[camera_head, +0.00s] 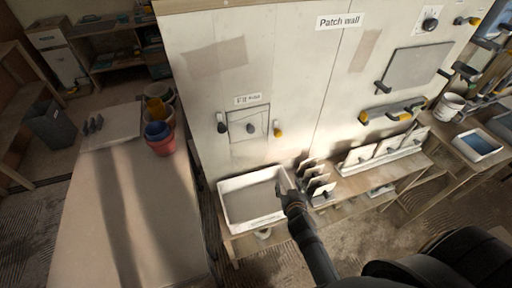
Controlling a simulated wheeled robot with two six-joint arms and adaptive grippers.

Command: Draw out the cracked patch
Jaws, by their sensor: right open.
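A square patch (248,125) with a dark knob sits in the pale wall, below a small label (248,99) that is too small to read surely. I cannot make out cracks on it. A dark-tipped latch (221,123) is at its left and a yellow-tipped latch (278,129) at its right. My right gripper (284,188) is open, below and right of the patch and apart from it, over the right end of a white tray (228,216). No held thing shows in it. My left gripper is out of view.
A "Patch wall" sign (339,21) is above. Upright plates (318,183) stand in a rack right of my gripper, with more panels (388,146) on the bench. A red pot (161,141) stands on the left table (125,225), whose front is clear. A grey panel (417,68) is upper right.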

